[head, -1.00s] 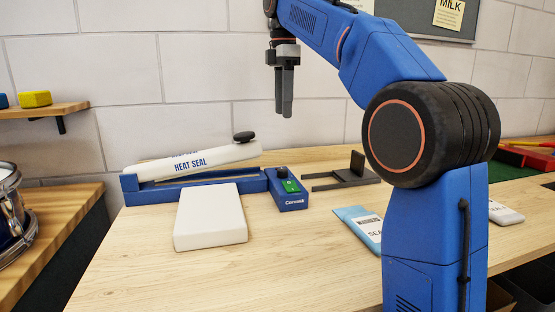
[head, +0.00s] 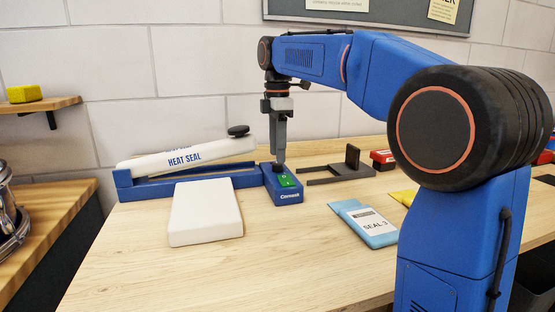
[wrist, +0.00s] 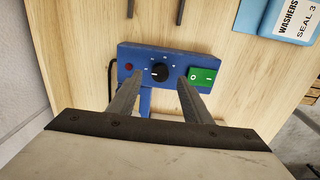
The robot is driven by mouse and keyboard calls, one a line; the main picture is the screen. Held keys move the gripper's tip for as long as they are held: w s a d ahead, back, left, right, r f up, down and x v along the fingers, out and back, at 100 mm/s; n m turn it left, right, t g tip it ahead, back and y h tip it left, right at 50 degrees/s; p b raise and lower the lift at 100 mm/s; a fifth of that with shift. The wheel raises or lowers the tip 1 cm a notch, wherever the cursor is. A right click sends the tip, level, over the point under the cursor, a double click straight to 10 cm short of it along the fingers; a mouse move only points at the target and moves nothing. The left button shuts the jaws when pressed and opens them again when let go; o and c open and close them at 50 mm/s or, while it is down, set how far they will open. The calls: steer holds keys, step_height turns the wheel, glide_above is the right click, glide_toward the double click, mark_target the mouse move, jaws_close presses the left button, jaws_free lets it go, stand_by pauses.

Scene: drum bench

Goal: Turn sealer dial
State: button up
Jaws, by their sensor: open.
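The heat sealer (head: 190,180) stands on the bench at the left, with its white arm marked HEAT SEAL tilted up. Its blue control box (head: 288,197) carries a green switch (head: 287,181). In the wrist view the black dial (wrist: 160,72) sits on the box between a red light (wrist: 128,66) and the green switch (wrist: 201,76). Its white mark points left, towards the red light. My gripper (head: 279,158) points down just above the dial. In the wrist view its open fingers (wrist: 155,92) are spread either side of the dial, apart from it.
A white block (head: 206,212) lies in front of the sealer. A blue SEAL 3 pouch (head: 368,225) lies to the right of the box. A dark grey stand (head: 345,168) is behind it. The bench front is clear.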

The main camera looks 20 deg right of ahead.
mark_target(278, 167)
steer(key=shift+f, duration=1.6)
steer(key=c, duration=1.1)
steer(key=shift+o, duration=0.2)
